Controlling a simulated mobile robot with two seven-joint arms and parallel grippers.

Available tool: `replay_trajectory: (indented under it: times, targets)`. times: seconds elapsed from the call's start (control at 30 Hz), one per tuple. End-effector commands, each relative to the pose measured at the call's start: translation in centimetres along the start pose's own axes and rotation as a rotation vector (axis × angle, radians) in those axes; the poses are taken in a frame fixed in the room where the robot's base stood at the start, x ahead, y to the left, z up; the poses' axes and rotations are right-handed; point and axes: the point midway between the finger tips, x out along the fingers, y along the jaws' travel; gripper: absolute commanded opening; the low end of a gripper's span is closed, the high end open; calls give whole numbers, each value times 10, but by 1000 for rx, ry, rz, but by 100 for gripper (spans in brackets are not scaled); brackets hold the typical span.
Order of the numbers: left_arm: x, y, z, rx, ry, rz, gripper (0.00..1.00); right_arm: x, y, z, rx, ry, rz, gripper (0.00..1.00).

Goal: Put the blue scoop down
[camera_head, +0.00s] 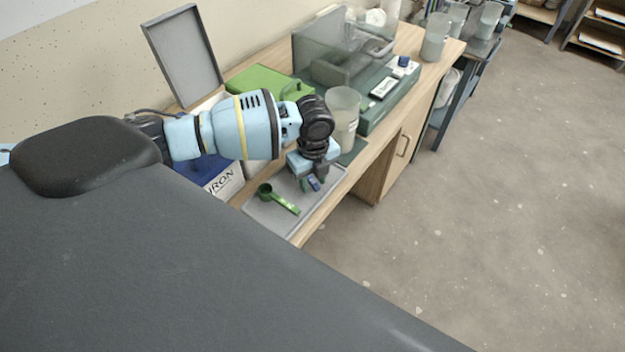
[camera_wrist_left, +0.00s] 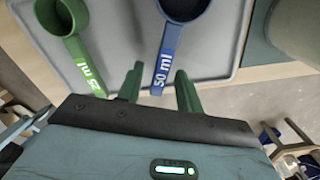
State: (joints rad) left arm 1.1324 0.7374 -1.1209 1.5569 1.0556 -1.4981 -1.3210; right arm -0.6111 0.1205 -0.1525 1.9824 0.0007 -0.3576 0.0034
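The blue scoop (camera_wrist_left: 171,45), marked 50 ml, appears to lie on the grey tray (camera_wrist_left: 120,40), its handle pointing toward my left gripper (camera_wrist_left: 160,70). The gripper's two green fingers are spread on either side of the handle end, with a gap on both sides. In the head view my left gripper (camera_head: 309,183) is low over the right part of the tray (camera_head: 265,222), and only a bit of the blue scoop (camera_head: 315,184) shows there; the rest is hidden. My right gripper is not in view.
A green scoop (camera_head: 278,198) marked 25 ml lies on the tray's left part, and also shows in the wrist view (camera_wrist_left: 82,55). A translucent bucket (camera_head: 344,112) stands just behind the tray. A blue box (camera_head: 215,175) and a green case (camera_head: 262,83) are close to my arm.

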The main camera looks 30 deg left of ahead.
Motion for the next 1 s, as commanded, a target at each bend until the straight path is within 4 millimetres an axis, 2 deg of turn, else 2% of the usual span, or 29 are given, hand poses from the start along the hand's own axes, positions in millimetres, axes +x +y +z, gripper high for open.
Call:
replay_trajectory:
  times: [0.3,0.5,0.7,1.0]
  targets:
    - [-64,-1,1,0,-4,-7,36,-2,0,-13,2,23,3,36]
    - [-96,-1,1,0,-2,-4,36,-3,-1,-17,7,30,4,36]
    - [-112,0,0,-1,0,-1,36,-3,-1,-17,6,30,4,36]
    - [-114,0,0,0,0,1,36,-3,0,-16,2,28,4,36]
